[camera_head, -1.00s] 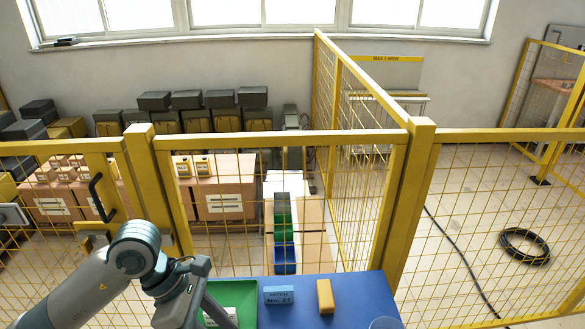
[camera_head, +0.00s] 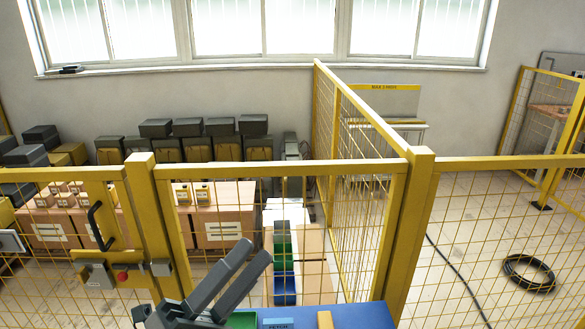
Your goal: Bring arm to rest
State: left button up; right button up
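My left gripper (camera_head: 236,276) shows at the bottom of the head view, left of the middle. Its two grey fingers point up and to the right, with a clear gap between them and nothing held. It is in front of the yellow fence and over the left end of the blue table (camera_head: 372,316). My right gripper is not in view.
A green tray (camera_head: 243,320), a blue block (camera_head: 278,323) and an orange block (camera_head: 325,320) lie on the table, cut by the lower edge. A yellow mesh fence (camera_head: 285,168) stands behind. Its gate has a black handle (camera_head: 98,226) and latch.

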pick_arm(q)
jog(key=w+a+f+n+t+y, duration=0.2)
jog(key=w+a+f+n+y, duration=0.1)
jog(key=a+f+n+y, duration=0.55)
jog(key=w+a+f+n+t+y, duration=0.25)
jog(key=a+f+n+y, duration=0.25)
jog(key=f+n+y, duration=0.45)
jog(key=s+a+f+n+g+y, duration=0.3)
jog(key=f+n+g, duration=0.25)
jog(key=f, duration=0.25)
jog(key=s+f+n+g+h, duration=0.15)
jog(key=s+f+g, duration=0.35)
jog(key=s+f, duration=0.5)
jog(key=s+f+n+g+y, duration=0.1)
jog(key=s+f+n+g, duration=0.3)
jog(key=s+f, duration=0.6)
jog(key=s+f+m+g+b, duration=0.1)
jog(key=s+f+g, duration=0.1)
jog(key=f, duration=1.2)
jog(key=s+f+g, duration=0.1)
jog(key=s+f, duration=0.2)
jog(key=f, duration=1.2)
jog(key=s+a+f+g+b, duration=0.1)
jog(key=s+a+f, duration=0.1)
jog(key=s+f, duration=1.5)
jog(key=shift+f, duration=0.2)
jog(key=shift+a, duration=0.1)
